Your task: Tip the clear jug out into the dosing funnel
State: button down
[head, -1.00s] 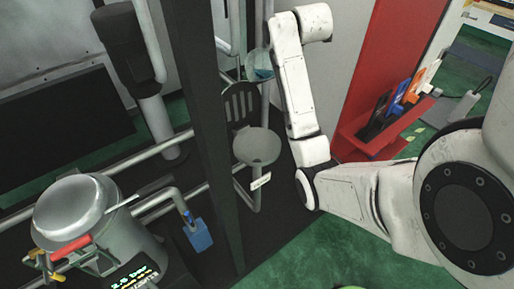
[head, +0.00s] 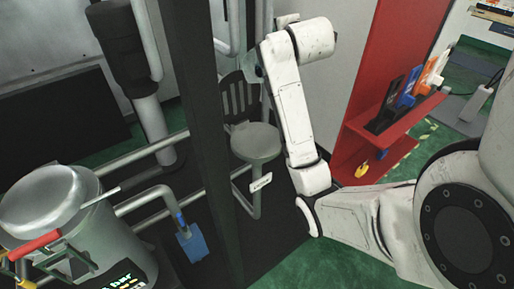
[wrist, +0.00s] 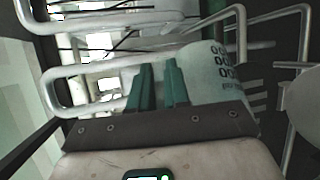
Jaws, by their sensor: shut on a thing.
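My gripper's two teal fingers (wrist: 158,88) are close together in the wrist view. They are shut on the clear jug (wrist: 212,72), a pale see-through body with dark printed marks, just right of the fingers. How the fingers grip it is not clear. In the head view my arm's end hides the gripper and nearly all of the jug, so its contents cannot be seen. A round grey dish on a pipe, which looks like the dosing funnel (head: 256,143), is below my arm's end. A grey rounded edge at the right of the wrist view may be the same dish.
A dark post (head: 197,120) stands just left of the funnel. A slotted dark plate (head: 238,97) is behind it and a white tag (head: 260,182) below. A metal vessel (head: 50,195) is at lower left, a red rack (head: 380,140) at right. Pipes run close around the gripper.

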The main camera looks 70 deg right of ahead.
jog(key=shift+a+f+t+h+b, duration=0.3)
jog(key=shift+a+f+h+b, duration=0.25)
jog(key=shift+b, duration=0.8)
jog(key=shift+s+a+n+b, duration=0.1)
jog(key=shift+a+n+b, duration=0.25)
jog(key=shift+b, duration=0.15)
jog(key=shift+r, duration=0.15)
jog(key=shift+a+t+h, duration=0.1)
jog(key=shift+t+h, duration=0.15)
jog(key=shift+t, duration=0.05)
jog(key=shift+d+b, duration=0.25)
jog(key=shift+b, duration=0.25)
jog(key=shift+s+a+f+n+h+b, duration=0.1)
jog(key=shift+s+f+n+h+b, duration=0.4)
jog(key=shift+b, duration=0.75)
